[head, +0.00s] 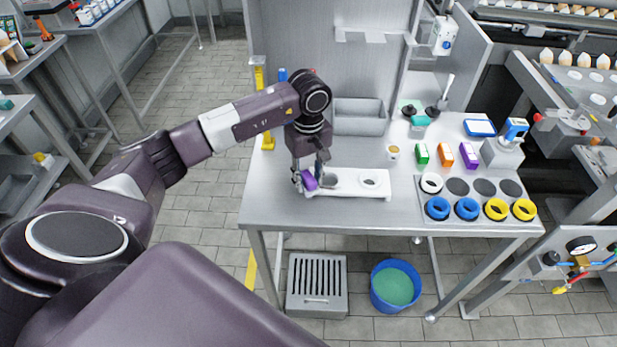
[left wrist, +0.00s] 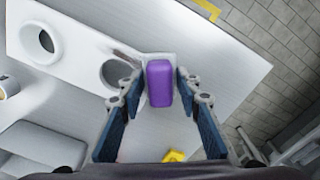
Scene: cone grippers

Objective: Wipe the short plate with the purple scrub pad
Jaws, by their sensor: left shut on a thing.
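My left gripper (head: 312,184) is shut on the purple scrub pad (head: 309,181). In the left wrist view the pad (left wrist: 159,83) sits upright between the two fingertips (left wrist: 160,84). The pad is over the near left end of a low white plate (head: 350,190) on the table. The plate (left wrist: 75,55) has two round openings in the left wrist view, and a brownish streak shows near the pad. I cannot tell whether the pad touches the plate, nor whether this is the short plate. My right gripper is not in view.
The steel table (head: 270,210) carries a grey tray (head: 359,125) behind the plate. Green (head: 421,154), orange (head: 442,155) and purple (head: 468,156) blocks stand to the right, behind several coloured rings. A blue bucket (head: 396,286) is on the floor. The table's front middle is clear.

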